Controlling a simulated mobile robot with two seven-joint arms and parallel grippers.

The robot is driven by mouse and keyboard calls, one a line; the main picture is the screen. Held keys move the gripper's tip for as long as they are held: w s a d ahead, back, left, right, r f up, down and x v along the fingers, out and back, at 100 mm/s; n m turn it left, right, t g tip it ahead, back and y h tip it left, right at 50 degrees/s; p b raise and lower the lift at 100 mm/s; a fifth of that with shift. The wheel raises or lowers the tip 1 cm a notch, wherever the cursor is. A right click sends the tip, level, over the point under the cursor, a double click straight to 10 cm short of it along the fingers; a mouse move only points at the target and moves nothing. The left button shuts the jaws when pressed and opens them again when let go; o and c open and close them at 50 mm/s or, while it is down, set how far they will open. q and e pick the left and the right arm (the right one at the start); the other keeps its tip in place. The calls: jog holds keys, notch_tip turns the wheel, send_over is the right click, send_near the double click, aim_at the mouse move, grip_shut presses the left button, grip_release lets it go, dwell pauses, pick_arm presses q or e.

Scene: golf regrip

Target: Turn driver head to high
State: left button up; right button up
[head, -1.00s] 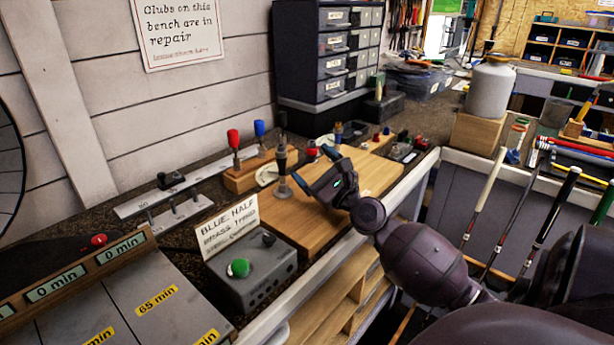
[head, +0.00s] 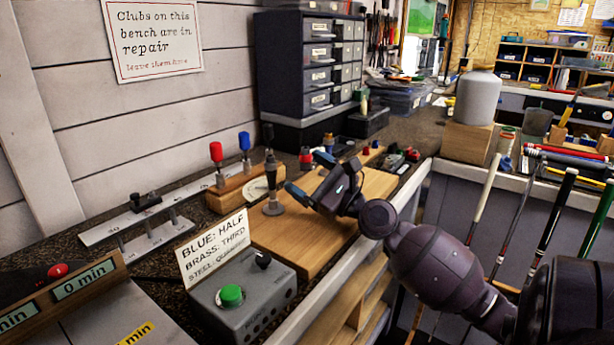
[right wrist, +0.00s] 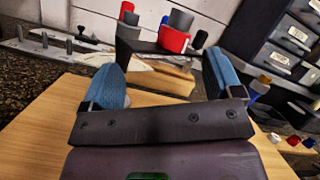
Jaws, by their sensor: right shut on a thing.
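My right gripper (head: 305,172) is low over the wooden board (head: 355,203), its two blue fingers apart, and is shut on a dark piece (right wrist: 148,46) between them. The piece is partly hidden, and I cannot tell for sure whether it is the driver head. A grey driver-like tool with a black top (head: 272,185) stands upright just left of the near finger in the head view. A pale dial (head: 256,190) lies behind it. My left gripper is not in view.
A grey box with a green button (head: 231,295) and a lettered card (head: 213,247) stands at the front. A rack with red and blue handles (head: 230,185) is at the wall. Drawers (head: 310,65) stand behind; a white canister (head: 478,97) is right.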

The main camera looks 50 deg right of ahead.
jog(key=o, duration=1.1)
jog(key=shift+r, duration=0.25)
jog(key=shift+s+f+b, duration=0.3)
jog(key=shift+f, duration=0.2)
jog(key=shift+b+v, duration=0.6)
jog(key=shift+v, duration=0.55)
jog(key=v, duration=0.2)
jog(key=b+v, duration=0.1)
jog(key=v, duration=0.2)
jog(key=shift+s+d+r, duration=0.1)
jog(key=shift+s, duration=0.25)
jog(key=shift+v, duration=1)
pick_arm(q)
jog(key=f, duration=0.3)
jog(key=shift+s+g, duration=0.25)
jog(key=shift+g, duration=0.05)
pick_arm(e)
jog(key=shift+r, duration=0.1)
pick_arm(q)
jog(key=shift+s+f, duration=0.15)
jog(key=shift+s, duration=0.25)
pick_arm(e)
jog(key=shift+s, duration=0.1)
